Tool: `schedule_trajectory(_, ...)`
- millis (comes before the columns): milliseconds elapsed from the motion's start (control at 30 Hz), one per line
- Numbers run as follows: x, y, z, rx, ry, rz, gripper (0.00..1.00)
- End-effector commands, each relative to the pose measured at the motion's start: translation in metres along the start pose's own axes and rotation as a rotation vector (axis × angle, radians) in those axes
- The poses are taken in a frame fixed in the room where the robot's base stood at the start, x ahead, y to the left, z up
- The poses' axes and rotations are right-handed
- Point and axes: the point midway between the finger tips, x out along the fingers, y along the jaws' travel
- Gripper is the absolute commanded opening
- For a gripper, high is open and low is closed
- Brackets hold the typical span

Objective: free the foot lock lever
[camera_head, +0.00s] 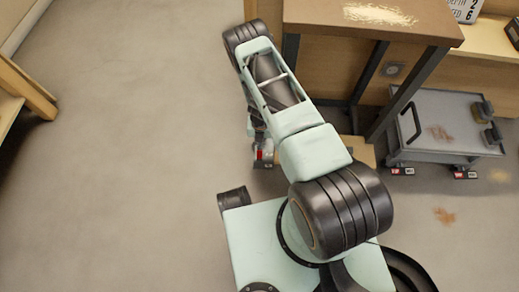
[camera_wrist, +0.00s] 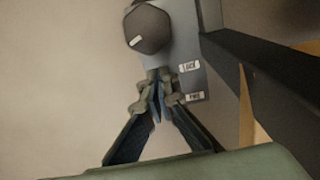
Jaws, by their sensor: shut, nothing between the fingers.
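In the wrist view, a grey plate (camera_wrist: 186,42) carries a dark rounded knob-like part (camera_wrist: 150,25) with a small white mark on it. A label reading LOCK (camera_wrist: 189,67) and a second one below that seems to read FREE (camera_wrist: 195,97) sit at its right. My gripper (camera_wrist: 158,82) is shut and empty, its fingertips over the plate's lower end, left of the labels. I cannot tell whether they touch anything, nor clearly make out the lever. In the head view, a small red and grey part (camera_head: 263,152) shows beside my arm, which hides most of that area.
A wooden-topped bench (camera_head: 375,28) on dark metal legs stands right of my arm; a dark beam (camera_wrist: 262,50) runs close by in the wrist view. A grey cart (camera_head: 450,120) with red-and-white tags at its feet stands further right. The floor at left is clear.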

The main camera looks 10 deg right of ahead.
Motion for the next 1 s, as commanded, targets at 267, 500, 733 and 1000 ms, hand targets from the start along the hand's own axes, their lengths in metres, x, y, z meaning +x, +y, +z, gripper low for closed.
schedule_trajectory(267, 0.0, -0.001, -0.003, 0.0, 0.0, 0.0, 0.0)
schedule_trajectory(500, 0.0, 0.0, -0.009, 0.001, 0.001, 0.001, 0.0)
schedule_trajectory(733, 0.0, 0.0, -0.015, 0.002, 0.002, 0.001, 0.0)
schedule_trajectory(1000, -0.001, 0.0, -0.021, 0.001, 0.001, 0.001, 0.0)
